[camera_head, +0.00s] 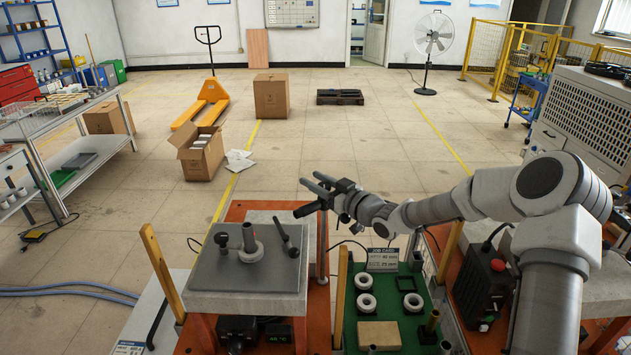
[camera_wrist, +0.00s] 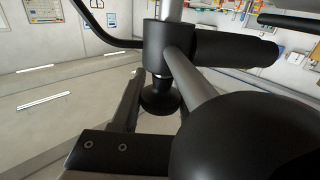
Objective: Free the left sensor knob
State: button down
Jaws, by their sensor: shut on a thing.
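My gripper (camera_head: 311,185) is shut at the end of the outstretched arm, past the right side of the heater's grey top plate (camera_head: 205,278). In the wrist view it is shut on a small black knob (camera_wrist: 160,98) with a flared end. The knob sits under a dark collar (camera_wrist: 156,48). One dark finger (camera_wrist: 131,101) lies against its left side. A large black rounded part (camera_wrist: 245,142) hides the other finger. A black handle (camera_wrist: 235,48) and a grey rod (camera_wrist: 192,78) run from the collar. I cannot tell which sensor the knob belongs to.
The plate carries a black knob (camera_head: 221,239), a central post (camera_head: 248,236) and a slanted lever (camera_head: 285,234). A green mat (camera_head: 385,310) with white rings (camera_head: 366,303) lies below my arm. Behind are a cardboard box (camera_head: 272,95) and open floor.

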jog(key=shift+n+g+y, duration=0.4)
jog(key=shift+g, duration=0.1)
jog(key=s+n+g+y+b, duration=0.1)
jog(key=n+g, duration=0.2)
jog(key=g, duration=0.2)
jog(key=n+g+y+b, duration=0.1)
jog(key=n+g, duration=0.3)
jog(key=g, duration=0.1)
jog(key=s+a+n+g+y+b, duration=0.1)
jog(key=n+g+y, duration=0.1)
jog(key=g, duration=0.3)
jog(key=shift+s+f+n, duration=0.1)
jog(key=shift+s+n, duration=0.25)
jog(key=shift+n, duration=0.35)
jog(key=shift+s+d+n+g+b, duration=0.15)
jog(key=shift+n+g+b, duration=0.3)
jog(key=shift+g, duration=0.45)
jog(key=shift+c, duration=2.1)
grip_release()
